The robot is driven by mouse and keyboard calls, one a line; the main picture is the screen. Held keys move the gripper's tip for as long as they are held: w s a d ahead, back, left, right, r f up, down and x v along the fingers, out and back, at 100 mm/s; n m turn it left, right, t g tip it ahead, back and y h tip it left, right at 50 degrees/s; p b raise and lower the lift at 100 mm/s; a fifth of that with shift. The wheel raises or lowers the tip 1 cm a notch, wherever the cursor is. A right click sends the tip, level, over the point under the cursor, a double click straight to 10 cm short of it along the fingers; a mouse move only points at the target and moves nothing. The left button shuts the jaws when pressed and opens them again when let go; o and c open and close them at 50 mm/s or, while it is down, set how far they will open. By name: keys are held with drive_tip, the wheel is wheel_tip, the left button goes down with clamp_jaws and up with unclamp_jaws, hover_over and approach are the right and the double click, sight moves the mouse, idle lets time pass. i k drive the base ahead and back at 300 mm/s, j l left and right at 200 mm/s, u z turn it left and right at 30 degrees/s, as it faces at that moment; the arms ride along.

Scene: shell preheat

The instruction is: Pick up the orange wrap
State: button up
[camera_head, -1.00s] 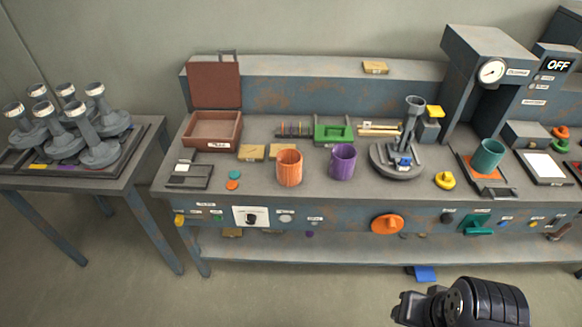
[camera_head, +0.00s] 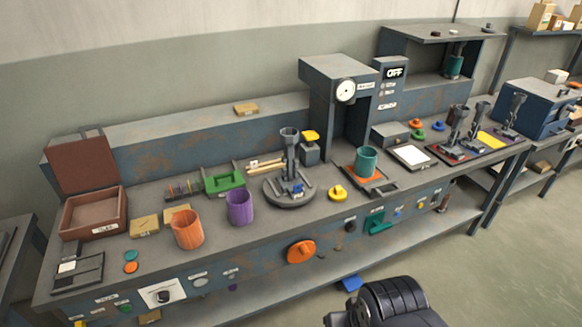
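The orange wrap (camera_head: 188,229) looks like an upright, ribbed orange cylinder, open at the top. It stands on the grey workbench (camera_head: 222,262) near its front edge, left of the middle. A purple cylinder (camera_head: 239,207) of similar shape stands just right of it, and a teal cylinder (camera_head: 366,162) stands farther right on an orange pad. My gripper (camera_head: 336,319) is at the bottom edge of the picture, in front of the bench and well away from the orange wrap. Its fingers are small and partly cut off, so their opening does not show.
An open brown box (camera_head: 94,213), tan blocks (camera_head: 144,227) and orange and teal discs lie left of the orange wrap. A dark stand (camera_head: 290,189) is right of the purple cylinder. A gauge press (camera_head: 334,80) rises behind. Floor at lower right is clear.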

sight(186, 224)
drive_tip(key=i+j+u, duration=0.2)
drive_tip(key=j, duration=0.2)
drive_tip(key=i+j+u, duration=0.2)
drive_tip(key=j, duration=0.2)
drive_tip(key=i+j+u, duration=0.2)
drive_tip(key=j, duration=0.15)
